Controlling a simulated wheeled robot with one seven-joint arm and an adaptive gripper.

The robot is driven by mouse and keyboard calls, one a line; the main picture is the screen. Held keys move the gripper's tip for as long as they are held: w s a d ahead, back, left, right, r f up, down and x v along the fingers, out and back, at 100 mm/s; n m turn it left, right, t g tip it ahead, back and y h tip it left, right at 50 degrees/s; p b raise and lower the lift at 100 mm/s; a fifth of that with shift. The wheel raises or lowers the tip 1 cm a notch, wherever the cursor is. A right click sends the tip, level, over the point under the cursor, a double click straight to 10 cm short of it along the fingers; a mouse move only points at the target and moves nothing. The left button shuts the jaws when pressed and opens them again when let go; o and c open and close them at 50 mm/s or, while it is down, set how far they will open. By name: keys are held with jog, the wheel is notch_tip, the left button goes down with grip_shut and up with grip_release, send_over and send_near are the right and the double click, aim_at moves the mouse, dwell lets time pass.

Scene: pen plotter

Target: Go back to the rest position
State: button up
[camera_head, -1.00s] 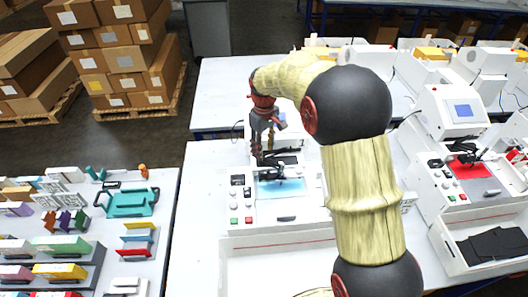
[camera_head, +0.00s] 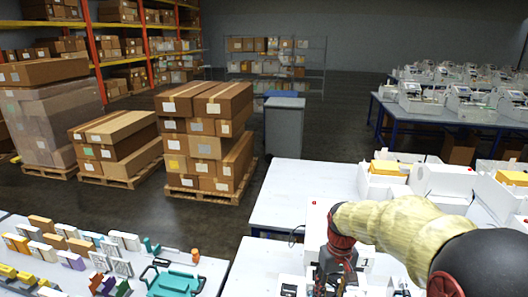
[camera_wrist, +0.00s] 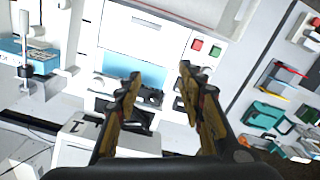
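My gripper (camera_wrist: 160,82) is open in the wrist view, its two dark and yellowish fingers apart with nothing held between them. Beyond the fingers is a white pen plotter with a light blue sheet (camera_wrist: 131,69). Black parts of the plotter are partly hidden behind the fingers. In the head view my arm reaches in from the lower right, and its red and dark wrist points down at the bottom edge. The fingertips are cut off or unclear there.
A table at lower left holds a teal tool case (camera_head: 176,283) and several small coloured items. An empty white table part (camera_head: 300,190) lies beyond my arm. Stacked cartons (camera_head: 205,145) on pallets and a grey cabinet (camera_head: 285,130) stand behind. More plotters stand on tables at right.

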jog(key=s+m+t+b, duration=0.2)
jog(key=s+t+b, duration=0.3)
jog(key=s+b, duration=0.9)
jog(key=s, duration=0.8)
jog(key=shift+s+a+t, duration=0.25)
jog(key=shift+s+t, duration=0.15)
dwell(0.8)
